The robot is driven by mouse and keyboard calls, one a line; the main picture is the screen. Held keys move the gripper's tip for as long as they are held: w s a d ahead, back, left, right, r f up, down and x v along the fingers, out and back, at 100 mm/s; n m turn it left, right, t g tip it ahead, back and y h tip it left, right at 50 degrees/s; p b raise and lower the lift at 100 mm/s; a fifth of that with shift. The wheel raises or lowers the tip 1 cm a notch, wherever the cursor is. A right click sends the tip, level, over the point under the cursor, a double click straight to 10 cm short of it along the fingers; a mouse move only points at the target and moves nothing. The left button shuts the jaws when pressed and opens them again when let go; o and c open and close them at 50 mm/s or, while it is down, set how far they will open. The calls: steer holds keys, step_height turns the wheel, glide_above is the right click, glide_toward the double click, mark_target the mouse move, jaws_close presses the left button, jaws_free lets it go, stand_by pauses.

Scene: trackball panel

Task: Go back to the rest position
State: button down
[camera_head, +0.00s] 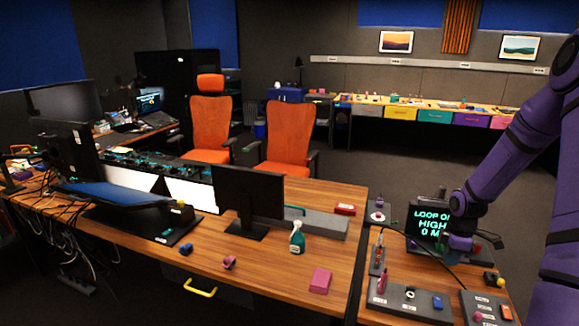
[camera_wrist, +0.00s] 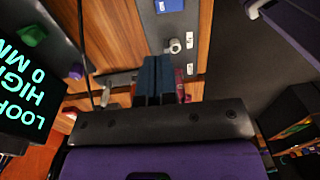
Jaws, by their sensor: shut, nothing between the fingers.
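My purple arm comes in from the right in the head view. My gripper (camera_head: 460,243) hangs over the right-hand desk, in front of a dark screen (camera_head: 426,217) with green text. In the wrist view my gripper (camera_wrist: 157,68) has its two dark blue fingers together, with nothing seen between them. The screen also shows at the left of the wrist view (camera_wrist: 22,95). A grey control panel (camera_head: 395,299) with a pink piece, a round knob and a blue piece lies nearer the front. In the wrist view a pale knob (camera_wrist: 175,46) shows beyond the fingertips, apart from them.
More small panels stand on this desk, one with a yellow ball (camera_head: 500,283) and one with a white disc (camera_head: 377,217). A black cable runs past the gripper.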

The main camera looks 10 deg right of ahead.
steer(key=s+a+r+m+t+h, duration=0.1)
steer(key=a+r+m, duration=0.1)
steer(key=a+r, duration=0.5)
steer(key=s+a+r+m+h, duration=0.1)
steer(key=s+a+r+m, duration=0.15)
steer(key=r, duration=0.75)
steer(key=a+r+m+t, duration=0.1)
steer(key=a+r+m, duration=0.1)
steer(key=a+r, duration=0.55)
steer(key=s+a+r+m+t+y, duration=0.1)
steer(key=s+a+r+m, duration=0.1)
steer(key=s+a+r, duration=0.3)
steer(key=s+a+r+m+t, duration=0.2)
steer(key=s+a+r, duration=0.4)
steer(key=s, duration=0.7)
steer(key=shift+s+a+r+m+t+y, duration=0.2)
steer(key=shift+a+r+m+t+y, duration=0.15)
steer(key=shift+r+m, duration=0.3)
steer(key=c, duration=1.8)
jaws_free()
steer(key=shift+d, duration=0.1)
steer(key=shift+c, duration=0.2)
